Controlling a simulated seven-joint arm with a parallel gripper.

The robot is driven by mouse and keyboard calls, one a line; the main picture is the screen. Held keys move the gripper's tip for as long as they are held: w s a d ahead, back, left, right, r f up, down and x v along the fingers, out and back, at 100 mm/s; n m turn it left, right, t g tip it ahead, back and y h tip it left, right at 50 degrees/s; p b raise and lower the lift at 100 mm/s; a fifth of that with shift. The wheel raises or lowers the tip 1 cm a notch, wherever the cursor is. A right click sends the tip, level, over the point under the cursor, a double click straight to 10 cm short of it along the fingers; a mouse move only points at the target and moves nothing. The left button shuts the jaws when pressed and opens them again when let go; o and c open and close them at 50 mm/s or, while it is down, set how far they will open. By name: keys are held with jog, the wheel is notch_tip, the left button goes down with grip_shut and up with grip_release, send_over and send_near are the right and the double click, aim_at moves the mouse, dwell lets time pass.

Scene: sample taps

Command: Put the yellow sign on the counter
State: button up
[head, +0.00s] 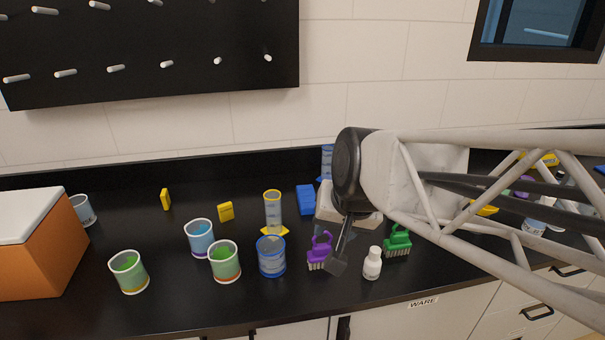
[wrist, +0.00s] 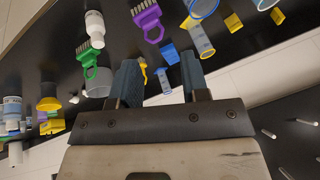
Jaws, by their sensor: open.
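Several yellow pieces stand on the black counter (head: 190,285), and I cannot tell for certain which is the sign. Two small upright yellow blocks, one (head: 165,199) farther left and one (head: 226,211) nearer the middle, stand at the left. A yellow piece (head: 484,208) shows partly behind my arm at the right; a yellow piece (wrist: 49,104) also shows at the left of the wrist view. My gripper (head: 341,255) is above the counter, near the purple brush (head: 320,251). In the wrist view my gripper (wrist: 158,62) is open, with nothing held between its fingers.
Beakers, including a green one (head: 225,262) and a blue one (head: 271,256), stand left of my gripper beside a tall yellow-rimmed cylinder (head: 273,212). A white bottle (head: 373,263) and a green brush (head: 397,241) stand to its right. An orange box (head: 45,250) fills the left end.

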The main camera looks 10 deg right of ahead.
jog(key=s+d+f+n+g+h, duration=0.1)
jog(key=s+d, duration=0.3)
jog(key=s, duration=0.4)
jog(key=shift+d+f+n+g+h, duration=0.15)
jog(key=shift+f+n+g+h, duration=0.25)
jog(key=shift+f+n+g, duration=0.4)
